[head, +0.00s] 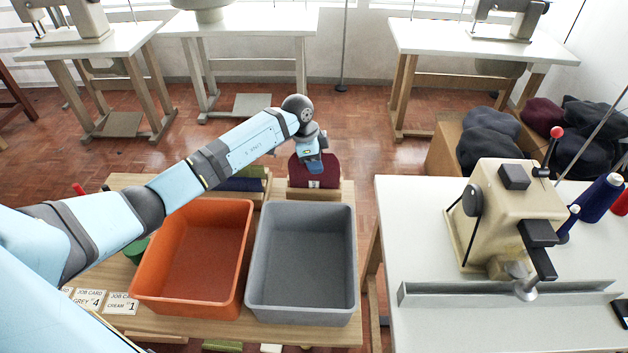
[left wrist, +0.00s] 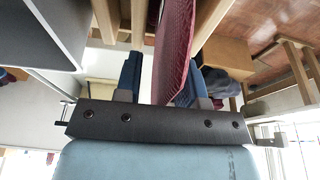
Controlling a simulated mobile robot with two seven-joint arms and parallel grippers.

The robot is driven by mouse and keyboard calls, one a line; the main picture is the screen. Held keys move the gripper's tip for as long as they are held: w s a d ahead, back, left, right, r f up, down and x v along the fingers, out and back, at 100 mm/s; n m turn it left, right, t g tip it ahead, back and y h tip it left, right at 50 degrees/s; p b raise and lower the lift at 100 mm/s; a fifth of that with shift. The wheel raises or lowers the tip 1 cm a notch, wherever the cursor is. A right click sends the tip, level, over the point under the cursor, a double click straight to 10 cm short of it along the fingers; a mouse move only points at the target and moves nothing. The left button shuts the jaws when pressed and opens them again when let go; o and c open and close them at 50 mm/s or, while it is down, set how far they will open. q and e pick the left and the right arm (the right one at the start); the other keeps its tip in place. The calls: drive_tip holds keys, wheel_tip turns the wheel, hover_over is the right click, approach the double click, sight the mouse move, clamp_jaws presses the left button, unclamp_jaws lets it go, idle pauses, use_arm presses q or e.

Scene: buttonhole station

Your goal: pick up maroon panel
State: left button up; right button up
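The maroon panel (head: 327,173) stands upright in a wooden holder behind the grey bin in the head view. My left gripper (head: 313,168) is at the panel, reaching down over it from above and partly covering it. In the left wrist view the maroon panel (left wrist: 175,45) passes between the two blue fingers of my left gripper (left wrist: 161,78). The fingers are apart, with a gap between the panel and the left finger. The panel lies close to the right finger; I cannot tell whether it touches. My right gripper is in neither view.
An orange bin (head: 150,285) and a grey bin (head: 300,312) stand on the wooden table in front of the holder. A navy panel (head: 240,184) stands left of the maroon one. A white table with a cream machine (head: 515,215) is to the right.

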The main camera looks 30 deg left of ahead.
use_arm(q)
drive_tip(key=shift+c, duration=0.4)
clamp_jaws()
